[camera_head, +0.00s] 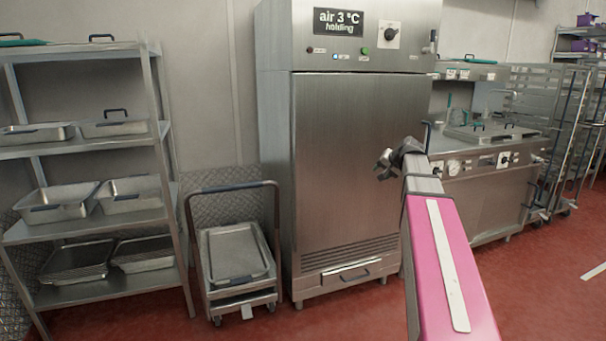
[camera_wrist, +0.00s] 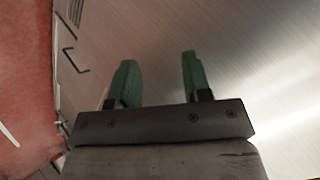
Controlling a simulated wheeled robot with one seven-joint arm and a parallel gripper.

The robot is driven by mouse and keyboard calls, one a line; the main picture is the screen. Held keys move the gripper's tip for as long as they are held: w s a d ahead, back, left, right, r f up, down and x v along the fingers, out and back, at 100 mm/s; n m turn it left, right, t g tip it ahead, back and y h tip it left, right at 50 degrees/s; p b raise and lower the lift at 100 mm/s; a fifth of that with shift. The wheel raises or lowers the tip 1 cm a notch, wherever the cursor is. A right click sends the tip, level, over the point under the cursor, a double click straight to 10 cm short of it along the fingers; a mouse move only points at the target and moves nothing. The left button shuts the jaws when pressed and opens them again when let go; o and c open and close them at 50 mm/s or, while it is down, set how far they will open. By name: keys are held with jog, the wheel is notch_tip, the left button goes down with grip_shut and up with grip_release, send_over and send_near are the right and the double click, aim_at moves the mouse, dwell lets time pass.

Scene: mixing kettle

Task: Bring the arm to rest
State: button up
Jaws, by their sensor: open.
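My gripper (camera_wrist: 158,80) shows in the wrist view with its two green fingers apart and nothing between them. Behind the fingers is a brushed metal surface. In the head view my pink arm reaches forward from the lower right, and its dark wrist end is in front of the steel cabinet (camera_head: 350,160). The fingers are hard to make out there. The cabinet door is closed, and its display reads "air 3 °C holding". I cannot tell how far the gripper is from the door.
A steel shelf rack (camera_head: 85,152) with several pans stands at the left. A low trolley (camera_head: 205,290) with trays stands beside the cabinet. A counter unit (camera_head: 485,195) and a wire rack (camera_head: 565,130) are at the right. Red floor (camera_head: 330,322) is clear in front.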

jog(key=s+a+f+n+g+h, duration=0.1)
jog(key=s+a+f+g, duration=0.2)
jog(key=f, duration=0.4)
jog(key=s+a+f+n, duration=0.1)
jog(key=s+a+f, duration=0.1)
jog(key=s+f, duration=0.45)
jog(key=s+a+f+n+g+h, duration=0.1)
jog(key=s+a+f+g, duration=0.15)
jog(key=f, duration=0.65)
jog(key=s+a+f+n+g+h, duration=0.2)
jog(key=s+a+f+g, duration=0.1)
jog(key=s+f, duration=1)
jog(key=s, duration=0.3)
jog(key=shift+a, duration=0.4)
jog(key=shift+f, duration=0.1)
dwell(0.9)
